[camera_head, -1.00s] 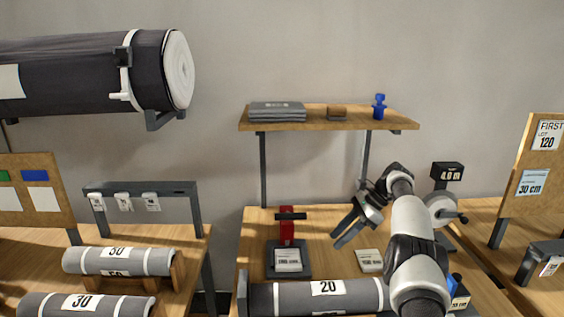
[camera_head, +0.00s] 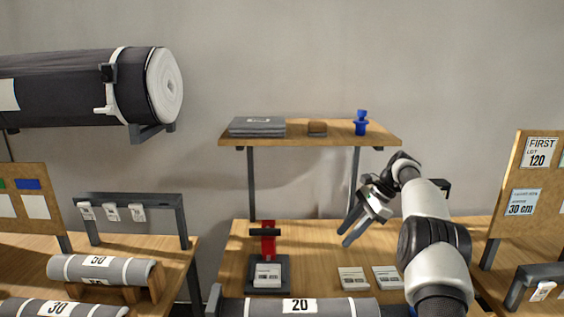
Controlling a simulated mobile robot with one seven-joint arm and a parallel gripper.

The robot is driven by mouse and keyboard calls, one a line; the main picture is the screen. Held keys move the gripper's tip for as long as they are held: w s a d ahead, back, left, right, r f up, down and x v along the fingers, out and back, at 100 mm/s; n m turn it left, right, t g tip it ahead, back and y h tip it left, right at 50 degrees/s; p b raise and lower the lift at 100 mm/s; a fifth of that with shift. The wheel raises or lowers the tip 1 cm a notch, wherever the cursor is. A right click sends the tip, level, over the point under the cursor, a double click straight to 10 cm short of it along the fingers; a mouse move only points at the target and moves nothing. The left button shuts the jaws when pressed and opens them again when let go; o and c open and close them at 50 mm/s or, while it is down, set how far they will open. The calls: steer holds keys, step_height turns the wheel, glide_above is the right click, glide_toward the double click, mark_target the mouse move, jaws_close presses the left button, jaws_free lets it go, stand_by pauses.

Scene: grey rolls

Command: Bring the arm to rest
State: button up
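My gripper (camera_head: 349,232) is at the end of my arm, right of centre in the head view. Its two fingers point down and left and are spread apart, with nothing between them. It hangs in front of the shelf's right support and appears to be above the wooden bench (camera_head: 320,240); the exact height is hard to tell. My arm rises from the lower right and hides part of the bench's right side.
A grey roll labelled 20 (camera_head: 300,307) lies at the bench front. A red-handled device (camera_head: 268,258) stands at left, with white cards (camera_head: 353,278) right of it.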

steer(key=s+a+r+n+t+h+p, duration=0.1)
steer(key=s+a+r+n, duration=0.1)
steer(key=s+r, duration=0.35)
steer(key=s+a+r+n+h+p, duration=0.1)
steer(key=s+r+n, duration=0.1)
steer(key=r, duration=0.6)
steer(key=s+a+r+n+t+h+p, duration=0.1)
steer(key=s+a+r+n, duration=0.15)
steer(key=r, duration=0.45)
steer(key=s+r+n+t+h+p, duration=0.15)
steer(key=s+r+n, duration=0.4)
steer(key=s, duration=0.95)
steer(key=s+f+n+t+h+p, duration=0.2)
steer(key=s+f+n+p, duration=0.1)
steer(key=s, duration=1.4)
steer(key=shift+s+f+n, duration=0.15)
steer(key=shift+s+n, duration=0.25)
steer(key=shift+n, duration=0.2)
